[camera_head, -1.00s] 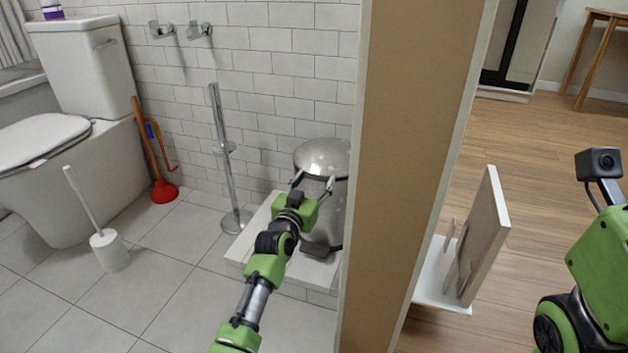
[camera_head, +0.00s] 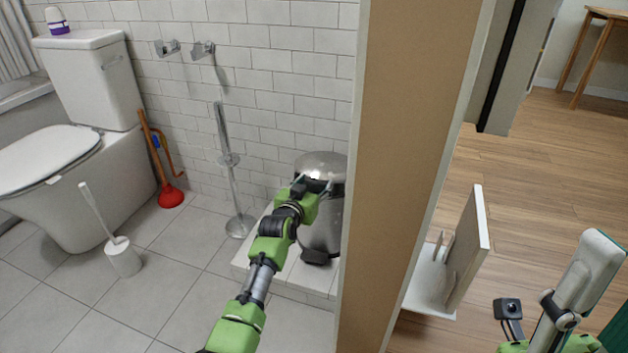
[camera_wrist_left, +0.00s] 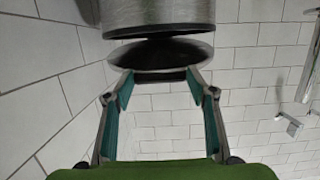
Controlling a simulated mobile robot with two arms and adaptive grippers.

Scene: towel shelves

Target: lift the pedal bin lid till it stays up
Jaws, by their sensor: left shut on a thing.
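The pedal bin (camera_head: 324,225) is a grey metal cylinder on a low white tiled step, partly hidden by the wall edge. Its domed lid (camera_head: 320,162) is on top. My left gripper (camera_head: 313,182) is at the front rim of the lid. In the left wrist view the bin body (camera_wrist_left: 165,14) is at the top and the lid (camera_wrist_left: 160,55) below it, with a narrow dark gap between them.
A wall end (camera_head: 408,130) stands close right of the bin. A metal stand (camera_head: 232,185), red plunger (camera_head: 170,196), toilet brush (camera_head: 122,258) and toilet (camera_head: 75,185) are to the left. A white panelled object (camera_head: 466,250) stands right of the wall. The tiled floor in front is clear.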

